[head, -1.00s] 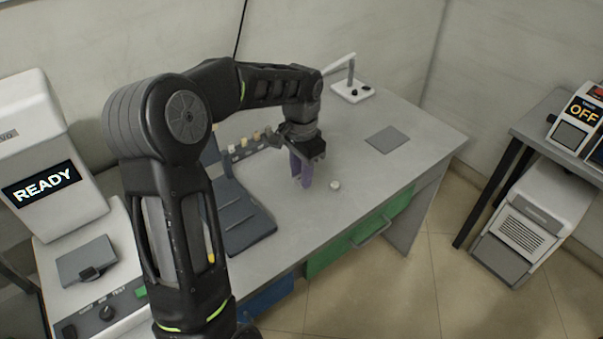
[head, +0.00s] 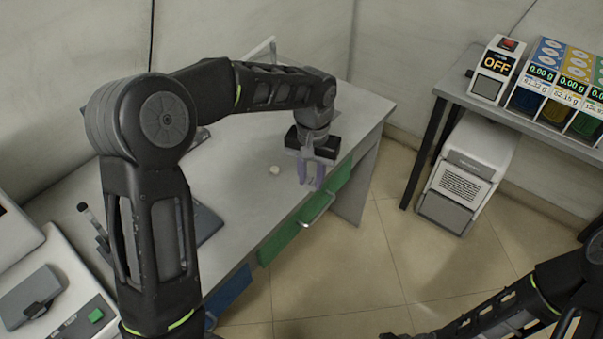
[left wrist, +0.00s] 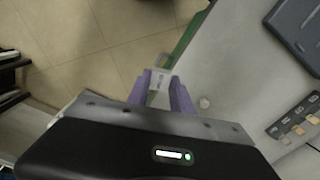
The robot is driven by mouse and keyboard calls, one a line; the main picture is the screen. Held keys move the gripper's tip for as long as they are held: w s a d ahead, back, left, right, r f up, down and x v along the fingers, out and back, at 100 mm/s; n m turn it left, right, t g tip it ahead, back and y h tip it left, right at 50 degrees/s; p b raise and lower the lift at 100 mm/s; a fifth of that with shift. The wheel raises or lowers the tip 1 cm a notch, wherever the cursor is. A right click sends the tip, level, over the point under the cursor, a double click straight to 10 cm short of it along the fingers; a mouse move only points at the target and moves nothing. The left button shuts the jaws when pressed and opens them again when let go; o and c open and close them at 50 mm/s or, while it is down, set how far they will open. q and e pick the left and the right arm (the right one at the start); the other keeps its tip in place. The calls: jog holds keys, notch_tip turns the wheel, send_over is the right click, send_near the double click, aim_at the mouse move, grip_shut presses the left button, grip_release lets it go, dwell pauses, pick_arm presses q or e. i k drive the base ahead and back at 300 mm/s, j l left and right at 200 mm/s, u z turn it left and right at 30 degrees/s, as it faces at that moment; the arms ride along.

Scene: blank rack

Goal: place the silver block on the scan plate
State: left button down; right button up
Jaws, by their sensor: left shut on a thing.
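My left gripper (head: 311,186) is over the front edge of the grey table, above the green drawer. In the left wrist view its purple fingers (left wrist: 171,88) are shut on a small pale silver block (left wrist: 160,82). In the head view the block is too small to make out between the fingers. No plate is marked as the scan plate; a flat grey plate (head: 31,297) lies on the machine at the lower left.
A small white round piece (head: 274,170) lies on the table (head: 235,160). A rack (left wrist: 297,122) with several blocks shows in the left wrist view. A side table at right holds an OFF device (head: 494,70) and scales (head: 560,85). Open floor lies between the tables.

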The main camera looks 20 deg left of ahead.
aim_at(26, 294)
jog(key=l+u, duration=0.1)
jog(key=u, duration=0.35)
jog(key=k+l+u, duration=0.1)
jog(key=u, duration=0.35)
jog(key=l+u, duration=0.1)
jog(key=u, duration=0.35)
jog(key=k+u, duration=0.1)
jog(key=u, duration=0.35)
